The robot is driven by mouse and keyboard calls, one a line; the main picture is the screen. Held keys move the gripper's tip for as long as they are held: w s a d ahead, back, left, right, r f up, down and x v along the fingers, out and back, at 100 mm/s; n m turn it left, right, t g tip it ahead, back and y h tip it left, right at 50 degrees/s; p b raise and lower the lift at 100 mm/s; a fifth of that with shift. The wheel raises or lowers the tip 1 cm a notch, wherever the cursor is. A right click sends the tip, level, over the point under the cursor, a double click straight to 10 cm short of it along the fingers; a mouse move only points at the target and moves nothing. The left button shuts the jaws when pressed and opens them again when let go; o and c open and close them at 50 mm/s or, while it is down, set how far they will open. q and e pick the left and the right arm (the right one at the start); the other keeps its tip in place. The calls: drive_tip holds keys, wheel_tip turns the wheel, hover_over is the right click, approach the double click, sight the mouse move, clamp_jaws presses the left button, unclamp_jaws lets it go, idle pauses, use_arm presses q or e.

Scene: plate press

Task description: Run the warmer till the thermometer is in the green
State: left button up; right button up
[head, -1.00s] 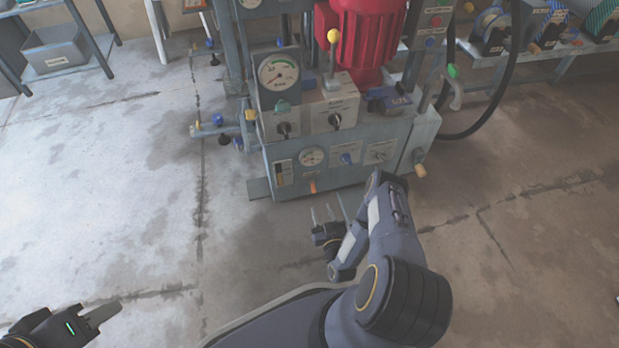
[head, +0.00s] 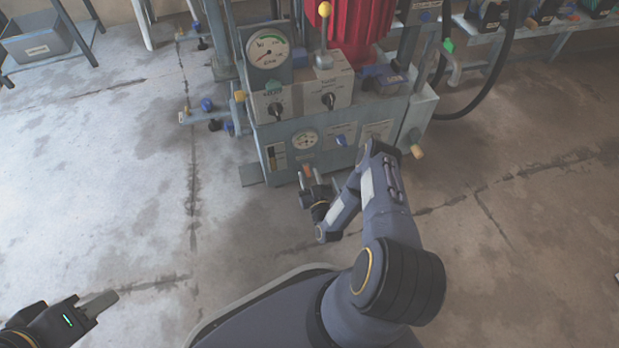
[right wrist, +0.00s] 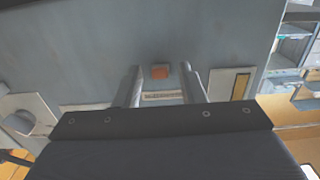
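On the grey machine's front panel (head: 362,157), a small round dial (head: 305,140) sits beside a dark upright gauge (head: 278,161); its needle and colours are too small to read. A larger dial (head: 268,50) above has a green arc and a red needle pointing lower left, outside the green. A small orange-red control (right wrist: 159,72) is on the panel's lower front. My right gripper (right wrist: 161,88) is open, its fingers on either side of that control with gaps showing. My left gripper (head: 103,300) is at the lower left, away from the machine; its finger gap is unclear.
Two black knobs (head: 328,101) and a yellow-topped lever (head: 324,10) stand above the panel. A blue knob (head: 341,140) is right of the small dial. A black hose (head: 490,95) hangs at the right. The floor (head: 100,180) is clear at the left.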

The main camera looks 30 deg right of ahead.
sight(307, 168)
clamp_jaws()
drive_tip(key=shift+r+p, duration=0.2)
drive_tip(key=shift+p, duration=0.25)
wheel_tip(307, 168, up, 3)
drive_tip(key=g+p, duration=0.2)
drive_tip(key=p, duration=0.1)
drive_tip(key=g+y+p, duration=0.1)
drive_tip(key=g+p, duration=0.2)
drive_tip(key=shift+f+y+p, duration=0.2)
drive_tip(key=shift+y+p, duration=0.1)
drive_tip(key=shift+p, duration=0.05)
drive_tip(key=shift+w+r+g+y+p, duration=0.15)
drive_tip(key=shift+g+p, duration=0.2)
drive_tip(key=shift+g, duration=0.25)
drive_tip(key=shift+w+r+g+y+p, duration=0.15)
drive_tip(key=shift+g+p, duration=0.15)
drive_tip(key=shift+g, duration=0.3)
drive_tip(key=shift+r+g+p, duration=0.15)
drive_tip(key=shift+g+p, duration=0.15)
drive_tip(key=shift+g, duration=0.8)
drive_tip(key=shift+d, duration=0.1)
unclamp_jaws()
drive_tip(key=shift+w, duration=0.1)
drive_tip(key=shift+r, duration=0.1)
